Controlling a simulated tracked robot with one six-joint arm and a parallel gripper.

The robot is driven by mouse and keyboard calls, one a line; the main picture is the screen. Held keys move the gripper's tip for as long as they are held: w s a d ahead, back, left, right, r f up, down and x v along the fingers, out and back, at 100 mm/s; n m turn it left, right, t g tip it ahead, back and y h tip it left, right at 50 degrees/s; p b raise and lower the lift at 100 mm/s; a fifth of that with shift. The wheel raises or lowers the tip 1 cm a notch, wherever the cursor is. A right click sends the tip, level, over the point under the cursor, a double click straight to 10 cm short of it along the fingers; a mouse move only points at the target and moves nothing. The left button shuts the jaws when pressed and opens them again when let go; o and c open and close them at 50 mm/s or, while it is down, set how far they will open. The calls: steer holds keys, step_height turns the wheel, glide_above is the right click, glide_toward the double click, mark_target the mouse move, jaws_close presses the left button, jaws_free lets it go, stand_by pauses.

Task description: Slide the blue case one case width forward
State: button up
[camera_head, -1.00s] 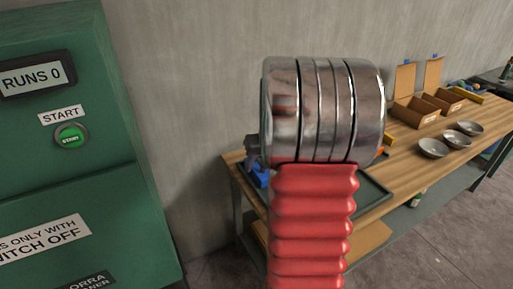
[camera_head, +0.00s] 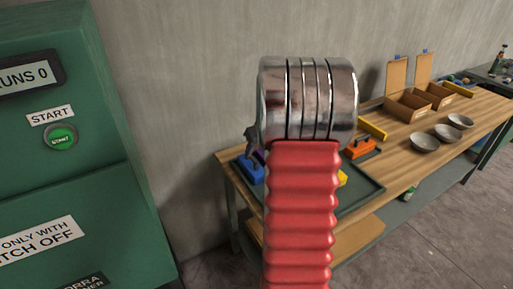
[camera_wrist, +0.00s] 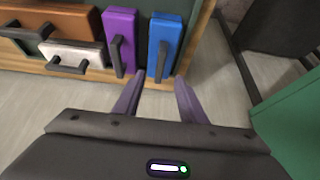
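The blue case (camera_wrist: 163,42) stands upright in the wrist view with a dark handle on its near face. A purple case (camera_wrist: 120,40) with a dark handle stands just left of it. My gripper (camera_wrist: 160,80) is open and empty, its two purplish fingers pointing toward the near face of the blue case. The fingertips appear just short of the blue handle; I cannot tell whether they touch it.
An orange-brown case (camera_wrist: 66,20) and a white case (camera_wrist: 75,55) sit further left. A green surface (camera_wrist: 292,125) stands at the right of the wrist view. In the head view, a green cabinet (camera_head: 75,190) stands left and a wooden workbench (camera_head: 400,165) with bowls (camera_head: 424,143) right.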

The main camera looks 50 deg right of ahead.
mark_target(252, 156)
steer(key=shift+x, duration=3.1)
steer(key=shift+c, duration=0.2)
jaws_close()
steer(key=shift+s+a, duration=0.4)
steer(key=shift+s, duration=0.95)
steer(key=shift+s+a, duration=0.4)
steer(key=shift+s, duration=1)
steer(key=shift+s+a, duration=0.4)
steer(key=shift+s, duration=0.95)
